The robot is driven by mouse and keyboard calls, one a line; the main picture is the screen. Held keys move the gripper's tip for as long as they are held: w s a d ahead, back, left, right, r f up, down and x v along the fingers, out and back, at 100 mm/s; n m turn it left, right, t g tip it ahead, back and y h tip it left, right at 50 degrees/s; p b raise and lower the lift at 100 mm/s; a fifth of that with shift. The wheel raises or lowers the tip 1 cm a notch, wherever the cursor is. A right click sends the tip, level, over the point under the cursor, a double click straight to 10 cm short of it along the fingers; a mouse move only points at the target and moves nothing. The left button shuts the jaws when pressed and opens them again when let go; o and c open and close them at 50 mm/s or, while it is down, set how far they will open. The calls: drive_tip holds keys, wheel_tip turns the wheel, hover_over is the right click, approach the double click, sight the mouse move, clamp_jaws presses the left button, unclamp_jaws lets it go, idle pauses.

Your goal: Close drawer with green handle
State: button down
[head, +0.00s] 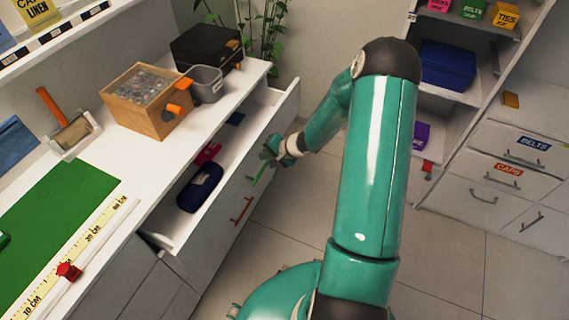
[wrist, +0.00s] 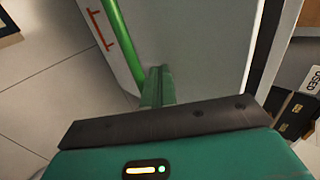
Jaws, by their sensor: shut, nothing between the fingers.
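The drawer with the green handle is pulled open from the white counter; its front (head: 262,165) faces right in the head view. The green handle (head: 259,174) sits on that front, above a red handle. In the wrist view the green handle (wrist: 118,40) runs along the drawer front (wrist: 190,45), close to my fingers. My gripper (head: 268,153) is shut at the drawer front near the handle, and its fingertips (wrist: 158,82) show in the wrist view with nothing between them. I cannot tell whether they touch the front. The drawer holds a dark blue pouch (head: 200,187) and a red item (head: 208,152).
A red handle (head: 241,210) marks the drawer below. On the counter stand a wooden box (head: 146,101), a grey cup (head: 206,84) and a black case (head: 205,48). Shelves and labelled drawers (head: 508,160) stand at right. The tiled floor (head: 295,215) between is clear.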

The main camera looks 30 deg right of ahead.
drive_tip(key=w+a, duration=0.2)
drive_tip(key=w, duration=0.1)
drive_tip(key=w+a, duration=0.3)
drive_tip(key=w, duration=0.1)
drive_tip(key=w+a, duration=0.2)
drive_tip(key=w, duration=0.2)
drive_tip(key=shift+a, duration=0.4)
drive_tip(key=shift+w+a+r, duration=0.1)
drive_tip(key=shift+w+a, duration=0.1)
drive_tip(key=shift+a, duration=0.05)
